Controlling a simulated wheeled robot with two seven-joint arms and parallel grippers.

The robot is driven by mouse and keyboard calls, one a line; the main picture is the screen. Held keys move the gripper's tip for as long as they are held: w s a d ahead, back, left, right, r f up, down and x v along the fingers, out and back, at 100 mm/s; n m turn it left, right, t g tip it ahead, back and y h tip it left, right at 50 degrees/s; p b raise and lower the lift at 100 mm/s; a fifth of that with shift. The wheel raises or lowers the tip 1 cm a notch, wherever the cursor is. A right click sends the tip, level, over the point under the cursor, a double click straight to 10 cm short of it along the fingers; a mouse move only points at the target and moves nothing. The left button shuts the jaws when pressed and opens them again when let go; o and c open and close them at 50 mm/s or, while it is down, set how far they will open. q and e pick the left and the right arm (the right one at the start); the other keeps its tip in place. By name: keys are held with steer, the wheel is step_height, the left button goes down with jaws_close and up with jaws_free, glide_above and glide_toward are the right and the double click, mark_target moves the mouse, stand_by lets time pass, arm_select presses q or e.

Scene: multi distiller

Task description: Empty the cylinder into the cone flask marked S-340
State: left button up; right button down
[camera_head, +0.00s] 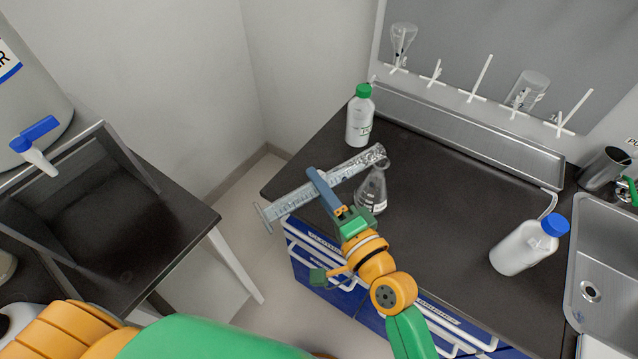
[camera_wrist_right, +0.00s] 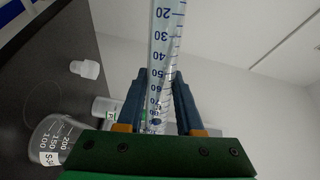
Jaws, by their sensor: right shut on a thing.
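My right gripper (camera_head: 325,190) is shut on the clear graduated cylinder (camera_head: 351,166) around its middle. The cylinder is tilted well over, with its foot at the lower left and its mouth at the upper right. Its mouth appears right by the flask's mouth; contact cannot be told. The cone flask (camera_head: 371,190) stands upright on the dark bench. In the right wrist view the cylinder (camera_wrist_right: 166,40) passes between both fingers (camera_wrist_right: 158,98). The flask (camera_wrist_right: 52,140) shows there at the lower left, with a partly readable label starting with S. The liquid level is unclear. My left gripper is out of view.
A green-capped bottle (camera_head: 359,120) stands behind the flask. A blue-capped white bottle (camera_head: 522,249) stands at the right, before the sink (camera_head: 610,265). A drying rack (camera_head: 480,78) with glassware hangs at the back. The bench between flask and blue-capped bottle is clear.

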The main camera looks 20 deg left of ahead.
arm_select(q)
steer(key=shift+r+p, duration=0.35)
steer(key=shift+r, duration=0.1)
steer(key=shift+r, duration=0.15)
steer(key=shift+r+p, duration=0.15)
steer(key=shift+p, duration=0.15)
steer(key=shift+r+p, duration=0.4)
stand_by(2.9)
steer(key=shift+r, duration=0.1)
stand_by(0.6)
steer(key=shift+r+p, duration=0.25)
steer(key=shift+p, duration=0.15)
stand_by(1.7)
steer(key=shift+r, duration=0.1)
